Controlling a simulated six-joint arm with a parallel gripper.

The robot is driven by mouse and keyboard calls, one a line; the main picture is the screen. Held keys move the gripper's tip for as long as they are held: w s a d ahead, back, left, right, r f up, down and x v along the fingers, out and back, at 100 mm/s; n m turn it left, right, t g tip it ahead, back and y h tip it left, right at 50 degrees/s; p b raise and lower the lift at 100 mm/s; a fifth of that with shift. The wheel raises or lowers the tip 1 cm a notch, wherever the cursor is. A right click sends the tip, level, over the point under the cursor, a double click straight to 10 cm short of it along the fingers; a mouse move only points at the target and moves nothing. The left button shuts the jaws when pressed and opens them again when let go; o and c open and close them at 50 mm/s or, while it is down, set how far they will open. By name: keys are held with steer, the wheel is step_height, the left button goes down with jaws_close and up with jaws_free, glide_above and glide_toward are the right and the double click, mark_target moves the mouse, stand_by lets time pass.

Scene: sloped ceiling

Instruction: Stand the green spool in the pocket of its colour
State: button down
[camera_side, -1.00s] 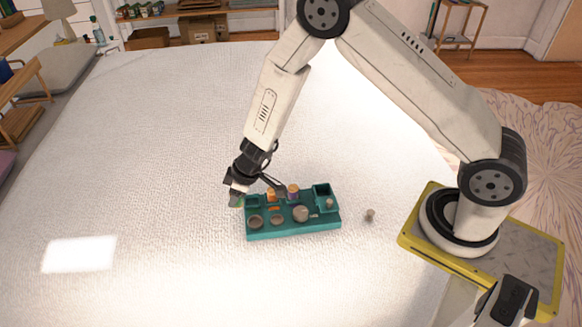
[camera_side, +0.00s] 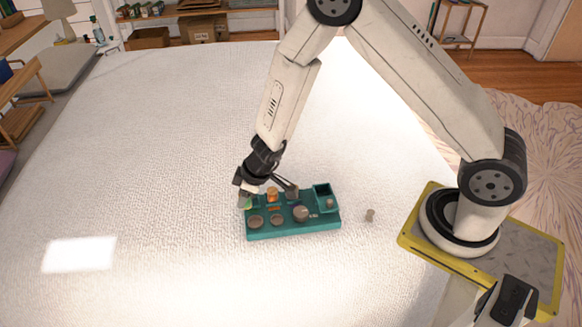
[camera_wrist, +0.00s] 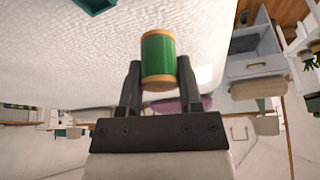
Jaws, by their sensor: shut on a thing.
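The green spool (camera_wrist: 158,55) has pale wooden rims and fills the upper middle of the wrist view. My gripper (camera_wrist: 158,75) is shut on it, with one dark finger on each side. In the side view my gripper (camera_side: 244,198) is at the left back corner of the teal tray (camera_side: 292,231). Only a bit of green shows there, low by the fingers. An orange spool (camera_side: 272,193) stands in the tray's back row. The purple spool behind my gripper is mostly hidden. The green pocket is hard to make out, and I cannot tell whether the spool touches the tray.
The tray's front holds several round grey-brown pieces (camera_side: 300,214). A deeper square bin (camera_side: 322,192) is at its right end. The white textured surface (camera_side: 150,180) is clear to the left.

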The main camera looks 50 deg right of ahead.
steer(key=shift+d, duration=0.1)
steer(key=s+d+r+n, duration=0.1)
steer(key=s+d+r, duration=0.3)
steer(key=s+d, duration=0.3)
steer(key=shift+s+y, duration=0.3)
steer(key=shift+s, duration=0.7)
steer(key=shift+w, duration=0.1)
steer(key=w+f, duration=0.3)
steer(key=w, duration=0.1)
steer(key=w+f, duration=0.2)
steer(key=w, duration=0.2)
steer(key=w+f, duration=0.3)
steer(key=w, duration=0.1)
steer(key=shift+w+a+f, duration=0.25)
steer(key=shift+w+f, duration=0.4)
steer(key=shift+f, duration=0.05)
